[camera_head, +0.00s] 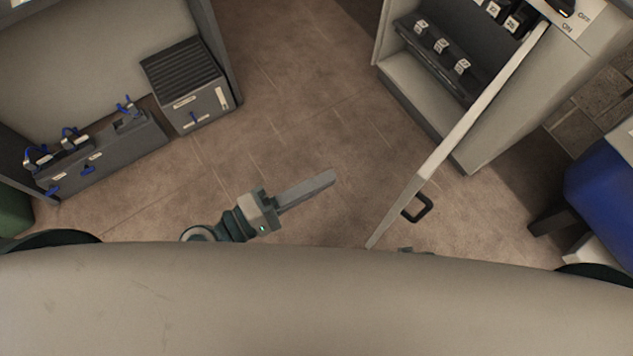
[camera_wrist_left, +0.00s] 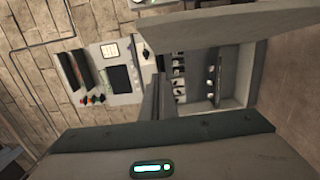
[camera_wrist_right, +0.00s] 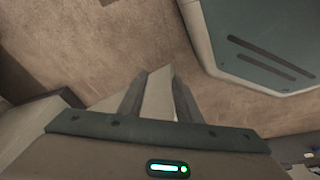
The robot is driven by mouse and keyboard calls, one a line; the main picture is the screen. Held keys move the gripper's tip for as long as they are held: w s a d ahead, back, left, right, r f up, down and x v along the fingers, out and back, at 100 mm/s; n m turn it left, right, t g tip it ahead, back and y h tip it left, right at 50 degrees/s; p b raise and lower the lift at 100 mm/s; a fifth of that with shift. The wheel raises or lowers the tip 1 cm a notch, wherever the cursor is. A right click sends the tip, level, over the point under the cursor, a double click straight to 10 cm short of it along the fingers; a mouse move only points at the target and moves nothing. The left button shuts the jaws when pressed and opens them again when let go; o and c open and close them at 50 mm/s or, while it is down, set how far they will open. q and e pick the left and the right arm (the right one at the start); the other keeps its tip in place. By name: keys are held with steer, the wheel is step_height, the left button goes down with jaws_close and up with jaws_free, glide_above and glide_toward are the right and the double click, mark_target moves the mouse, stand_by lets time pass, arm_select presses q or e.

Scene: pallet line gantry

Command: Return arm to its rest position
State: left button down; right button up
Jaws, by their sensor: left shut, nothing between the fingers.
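My left gripper (camera_head: 333,174) reaches in from the left in the head view, low in the picture, over bare floor. Its fingers are shut together and empty, pointing right and slightly up. In the left wrist view the shut fingers (camera_wrist_left: 155,95) point toward a cabinet. My right arm is almost fully hidden behind my body in the head view. In the right wrist view my right gripper (camera_wrist_right: 158,80) has two dark fingers with a pale strip between them. I cannot tell whether that strip is held or part of the gripper.
A pale cabinet (camera_head: 510,120) with an open door (camera_head: 455,135) and black handle (camera_head: 417,208) stands right of my left gripper. A grey ribbed box (camera_head: 187,85) and a dark unit with blue cables (camera_head: 105,155) sit at left. A blue object (camera_head: 605,190) is at far right. Floor between is clear.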

arm_select(q)
steer(key=shift+s+a, duration=0.15)
steer(key=shift+a, duration=0.1)
arm_select(e)
steer(key=shift+w+r, duration=0.15)
steer(key=shift+r, duration=0.3)
